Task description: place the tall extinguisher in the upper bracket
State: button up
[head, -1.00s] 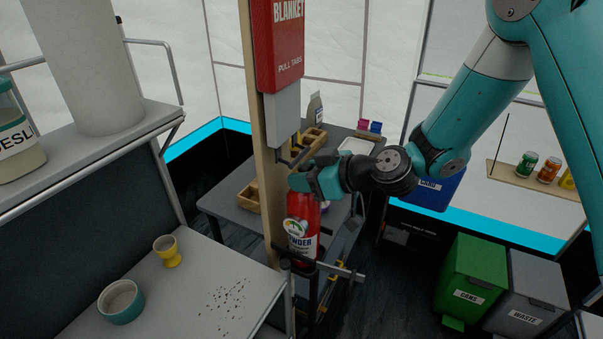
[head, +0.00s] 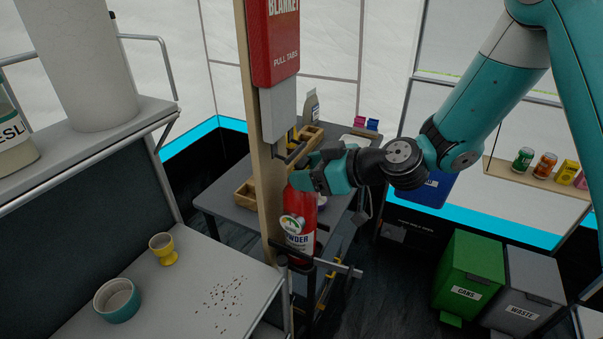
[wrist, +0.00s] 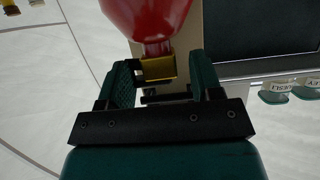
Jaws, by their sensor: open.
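The tall red extinguisher (head: 302,215), with a white POWDER label, stands upright against the wooden post, its foot by a black bracket (head: 300,262). My gripper (head: 303,178) is at its top. In the wrist view my gripper (wrist: 165,82) is open, with a finger on each side of the yellow collar (wrist: 156,68) below the red body (wrist: 150,15); a gap shows at the right finger. Black prongs (head: 292,150) stick out of the post just above, beside my gripper. I cannot tell how firmly the bracket holds the extinguisher.
A red blanket box (head: 274,40) hangs above on the post (head: 262,190). A grey table (head: 222,205) with wooden trays stands behind. Green (head: 468,275) and grey bins (head: 512,290) stand right. A counter with a yellow cup (head: 163,248) and teal bowl (head: 117,300) is left.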

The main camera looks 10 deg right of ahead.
jog(key=b+v, duration=0.3)
jog(key=v, duration=0.7)
jog(key=s+a+r+g+h, duration=0.15)
jog(key=s+a+g, duration=0.3)
jog(key=s, duration=0.55)
jog(key=s+d+m+g+h, duration=0.3)
jog(key=s+d+m+h, duration=0.1)
jog(key=s, duration=0.6)
jog(key=shift+s+d+r+h, duration=0.2)
jog(key=shift+s+r+h, duration=0.15)
jog(key=shift+h, duration=0.4)
jog(key=shift+w, duration=0.1)
